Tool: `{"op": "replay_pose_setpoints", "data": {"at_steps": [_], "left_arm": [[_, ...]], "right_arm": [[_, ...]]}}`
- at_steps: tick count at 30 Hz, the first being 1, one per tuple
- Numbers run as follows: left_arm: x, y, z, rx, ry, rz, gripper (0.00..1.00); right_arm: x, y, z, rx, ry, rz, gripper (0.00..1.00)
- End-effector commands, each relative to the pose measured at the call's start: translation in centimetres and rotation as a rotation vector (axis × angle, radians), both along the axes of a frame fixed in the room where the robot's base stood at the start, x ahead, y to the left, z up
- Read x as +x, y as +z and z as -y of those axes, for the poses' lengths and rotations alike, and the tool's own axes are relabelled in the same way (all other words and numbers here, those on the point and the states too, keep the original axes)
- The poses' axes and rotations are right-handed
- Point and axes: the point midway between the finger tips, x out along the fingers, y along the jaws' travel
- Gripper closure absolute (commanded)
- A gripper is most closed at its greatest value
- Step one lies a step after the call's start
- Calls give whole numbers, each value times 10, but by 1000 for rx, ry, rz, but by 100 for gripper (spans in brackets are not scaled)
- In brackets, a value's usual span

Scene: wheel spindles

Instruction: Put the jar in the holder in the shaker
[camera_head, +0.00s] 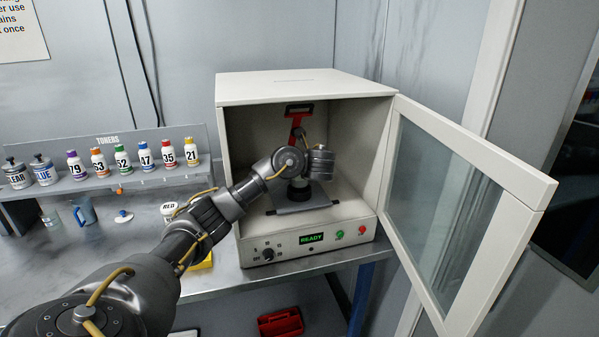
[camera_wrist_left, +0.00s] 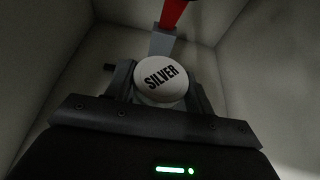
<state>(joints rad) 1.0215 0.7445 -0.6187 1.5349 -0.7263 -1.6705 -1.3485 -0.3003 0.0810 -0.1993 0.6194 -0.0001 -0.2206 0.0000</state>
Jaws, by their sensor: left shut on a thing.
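The shaker (camera_head: 305,86) is a white box on the bench with its door (camera_head: 440,190) open and a green READY display. Inside it stands the holder, with a red upper clamp (camera_head: 297,118) and a grey base plate (camera_head: 302,203). My left arm reaches into the shaker, and its gripper (camera_head: 299,188) is low over the base plate. In the left wrist view the gripper (camera_wrist_left: 160,92) is shut on a jar with a white lid marked SILVER (camera_wrist_left: 161,78). The red clamp and a grey post show just beyond the lid. The jar's bottom is hidden, so I cannot tell whether it touches the plate.
A toner shelf (camera_head: 110,180) at the left carries several labelled bottles and jars. A jar marked RED (camera_head: 169,209) and a blue mug (camera_head: 84,212) stand on the bench. The open door stands at the right of the shaker. A red item (camera_head: 281,322) lies below the bench.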

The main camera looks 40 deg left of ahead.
Motion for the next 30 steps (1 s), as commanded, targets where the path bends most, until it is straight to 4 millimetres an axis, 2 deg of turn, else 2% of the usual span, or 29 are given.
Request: {"op": "replay_pose_setpoints", "data": {"at_steps": [7, 18, 19, 21, 24, 30], "left_arm": [[1, -28, -1, 2, 1, -1, 76], [1, -34, -1, 0, 1, 0, 76], [1, -35, -1, 1, 1, -1, 45], [1, -34, -1, 1, 1, -1, 36], [1, -34, -1, 1, 1, -1, 25], [1, -34, -1, 1, 1, -1, 25]], "right_arm": [[1, 7, -2, 1, -1, 2, 100], [1, 5, -2, 3, 0, 3, 100], [1, 5, -2, 3, 0, 3, 100], [1, 6, -2, 3, 0, 3, 100], [1, 6, -2, 3, 0, 3, 100], [1, 6, -2, 3, 0, 3, 100]]}}
